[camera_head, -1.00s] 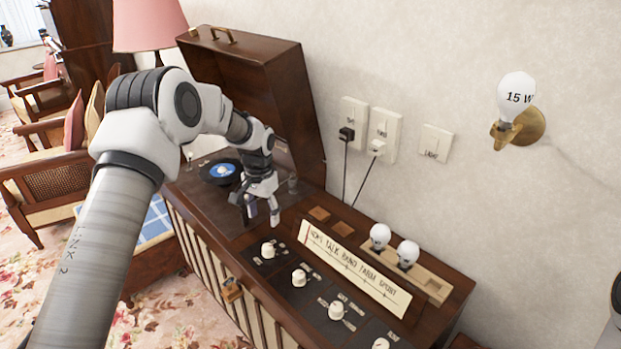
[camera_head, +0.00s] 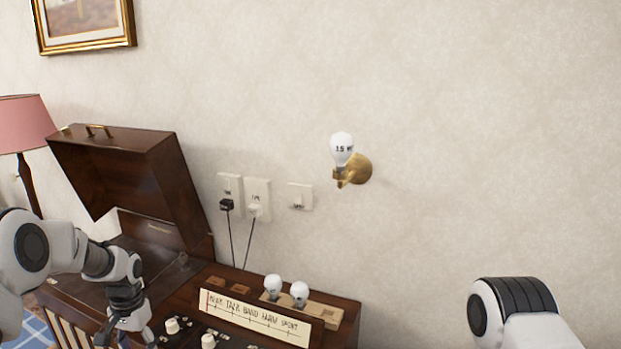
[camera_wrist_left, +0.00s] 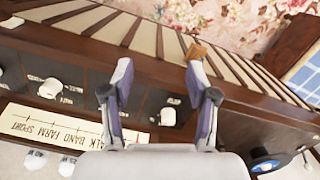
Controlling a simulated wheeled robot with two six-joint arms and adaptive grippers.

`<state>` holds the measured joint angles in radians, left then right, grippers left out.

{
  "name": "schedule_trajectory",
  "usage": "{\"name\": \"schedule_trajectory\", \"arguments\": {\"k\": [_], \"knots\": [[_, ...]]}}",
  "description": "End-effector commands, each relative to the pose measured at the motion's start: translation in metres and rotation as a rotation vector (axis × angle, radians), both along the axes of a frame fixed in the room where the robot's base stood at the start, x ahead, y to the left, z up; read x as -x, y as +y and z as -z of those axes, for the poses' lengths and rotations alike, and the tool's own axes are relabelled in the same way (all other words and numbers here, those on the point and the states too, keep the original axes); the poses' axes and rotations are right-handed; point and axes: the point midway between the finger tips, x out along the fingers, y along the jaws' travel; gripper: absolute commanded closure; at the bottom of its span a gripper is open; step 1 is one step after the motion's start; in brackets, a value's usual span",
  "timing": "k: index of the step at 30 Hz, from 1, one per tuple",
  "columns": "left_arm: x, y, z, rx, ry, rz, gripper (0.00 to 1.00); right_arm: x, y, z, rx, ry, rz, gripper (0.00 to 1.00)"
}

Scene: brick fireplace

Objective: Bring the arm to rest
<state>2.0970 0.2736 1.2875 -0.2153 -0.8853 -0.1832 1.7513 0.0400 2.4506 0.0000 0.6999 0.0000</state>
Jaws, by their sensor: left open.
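My left arm comes in from the left edge in the head view. Its gripper (camera_head: 125,335) points down over the front left part of a dark wooden cabinet (camera_head: 340,306), beside a white knob (camera_head: 172,325). In the left wrist view the two fingers of this gripper (camera_wrist_left: 158,80) are spread wide, with nothing held. The cabinet's control panel and a white knob (camera_wrist_left: 168,116) lie beyond the gap between them. A white and black part of my right arm (camera_head: 515,312) shows at the lower right; its gripper is out of view.
An open dark lid (camera_head: 125,180) stands behind the left arm. Two bulbs (camera_head: 273,287) sit in a wooden holder on the cabinet. Two plugged cords hang from wall sockets (camera_head: 257,195). A bulb marked 15 W (camera_head: 341,149) is on a brass wall fitting. A pink lamp (camera_head: 22,124) stands left.

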Motion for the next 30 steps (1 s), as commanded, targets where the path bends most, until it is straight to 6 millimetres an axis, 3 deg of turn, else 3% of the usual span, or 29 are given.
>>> {"name": "schedule_trajectory", "arguments": {"k": [8,14,17,20,22,24,27,30], "knots": [[0.061,-0.030,0.060,0.010,0.174,0.046,0.41,0.000,0.000,-0.003,0.000,0.000,0.000,0.65],[0.135,-0.063,0.119,0.031,0.289,0.076,0.41,0.000,0.000,-0.007,0.000,0.001,0.000,0.65],[0.198,-0.086,0.154,0.046,0.340,0.081,0.41,0.000,0.000,-0.010,0.000,0.001,0.000,0.65],[0.280,-0.112,0.182,0.056,0.364,0.064,0.41,0.000,0.000,-0.013,0.000,0.000,0.000,0.65],[0.342,-0.126,0.188,0.053,0.344,0.031,0.41,0.000,0.000,-0.015,0.000,0.000,0.000,0.65],[0.380,-0.133,0.184,0.041,0.276,-0.012,0.41,0.000,0.000,-0.016,0.000,0.001,0.000,0.65],[0.390,-0.134,0.172,0.023,0.131,-0.075,0.41,0.000,0.000,-0.015,0.000,0.001,0.000,0.65],[0.372,-0.131,0.169,0.013,-0.009,-0.116,0.41,0.000,0.000,-0.015,0.000,0.001,0.000,0.65]]}}
